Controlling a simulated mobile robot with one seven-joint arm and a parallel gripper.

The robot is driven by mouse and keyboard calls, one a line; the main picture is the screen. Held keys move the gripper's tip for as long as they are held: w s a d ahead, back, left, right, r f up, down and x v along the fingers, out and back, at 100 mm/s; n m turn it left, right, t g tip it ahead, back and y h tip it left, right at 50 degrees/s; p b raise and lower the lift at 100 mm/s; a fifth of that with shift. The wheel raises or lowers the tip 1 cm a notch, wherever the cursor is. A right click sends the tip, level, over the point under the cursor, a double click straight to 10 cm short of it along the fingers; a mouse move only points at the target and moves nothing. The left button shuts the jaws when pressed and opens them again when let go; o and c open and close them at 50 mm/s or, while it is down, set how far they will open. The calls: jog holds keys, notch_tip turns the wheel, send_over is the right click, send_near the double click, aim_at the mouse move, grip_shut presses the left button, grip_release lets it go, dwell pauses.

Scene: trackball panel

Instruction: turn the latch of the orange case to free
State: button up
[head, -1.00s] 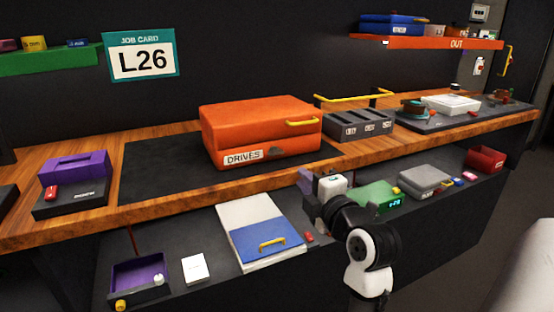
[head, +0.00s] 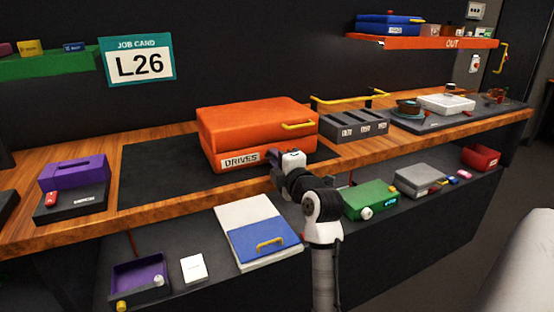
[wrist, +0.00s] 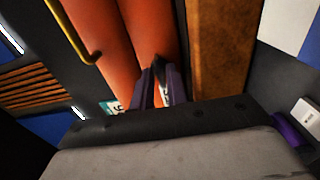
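The orange case (head: 255,125) lies closed on the dark mat of the bench, its DRIVES label (head: 241,160) on the front face. In the head view my gripper (head: 280,160) is at the front of the case, right of the label, and hides the latch. In the wrist view the case's two orange halves (wrist: 105,45) run up to the seam. A dark piece that looks like the latch (wrist: 159,66) shows at the tips of my gripper's two fingers (wrist: 160,82). The fingers stand a little apart; I cannot tell whether they press on it.
The dark mat (head: 150,165) is bare left of the case. A grey slotted block (head: 357,125) stands to its right, with a yellow rail (head: 350,99) behind. A blue-and-white binder (head: 258,240) and a green device (head: 368,199) sit on the lower shelf.

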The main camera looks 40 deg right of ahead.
jog(key=shift+c, duration=0.2)
grip_shut()
jog(key=shift+m, duration=0.4)
jog(key=m+b, duration=0.1)
jog(key=m, duration=0.2)
jog(key=shift+m, duration=0.3)
jog(key=m, duration=0.4)
jog(key=shift+m+p, duration=0.3)
jog(key=shift+p, duration=0.05)
jog(key=m+p, duration=0.1)
jog(key=m, duration=0.3)
jog(key=shift+m+p, duration=0.3)
jog(key=shift+p, duration=0.05)
jog(key=shift+m+p, duration=1)
jog(key=shift+m, duration=1.2)
jog(key=shift+f, duration=0.1)
